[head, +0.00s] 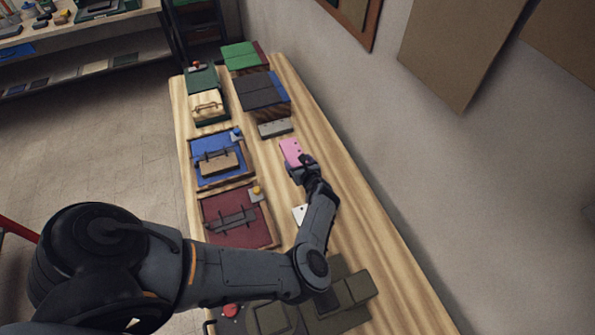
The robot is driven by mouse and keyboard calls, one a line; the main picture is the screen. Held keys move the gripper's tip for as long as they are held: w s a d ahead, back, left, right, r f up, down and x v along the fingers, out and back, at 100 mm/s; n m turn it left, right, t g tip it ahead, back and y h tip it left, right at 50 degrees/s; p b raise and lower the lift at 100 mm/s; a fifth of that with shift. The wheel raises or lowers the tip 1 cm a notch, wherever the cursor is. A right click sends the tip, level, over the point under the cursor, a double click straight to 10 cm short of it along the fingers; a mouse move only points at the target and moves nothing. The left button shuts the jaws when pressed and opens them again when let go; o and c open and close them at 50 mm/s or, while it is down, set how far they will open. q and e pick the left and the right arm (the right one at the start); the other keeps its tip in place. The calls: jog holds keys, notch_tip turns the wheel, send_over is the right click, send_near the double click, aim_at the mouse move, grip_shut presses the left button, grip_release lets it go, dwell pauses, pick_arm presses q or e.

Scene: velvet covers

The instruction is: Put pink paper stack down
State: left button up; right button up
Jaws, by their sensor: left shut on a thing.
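The pink paper stack (291,151) is a small flat pink piece at the end of my left arm, over the middle of the long wooden table (350,215). My left gripper (298,166) is shut on its near edge and covers part of it. I cannot tell whether the stack touches the table top or hangs a little above it. My right gripper is not in view.
A grey block (274,128) lies just beyond the stack. A blue tray (206,174) and a maroon tray (226,205) lie to the left. A white card (299,214) lies nearer. Dark green pieces (345,292) fill the near end. The table's right strip is clear beside the wall.

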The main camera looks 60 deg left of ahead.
pick_arm(q)
jog(key=f, duration=0.1)
jog(key=f+b, duration=0.1)
jog(key=shift+s+a+f+b, duration=0.2)
jog(key=shift+a+f+b, duration=0.1)
jog(key=shift+f, duration=0.1)
jog(key=shift+f+b, duration=1.55)
jog(key=shift+f, duration=0.55)
jog(key=shift+f, duration=0.1)
jog(key=shift+f, duration=0.15)
jog(key=o, duration=1.1)
jog(key=shift+d, duration=0.1)
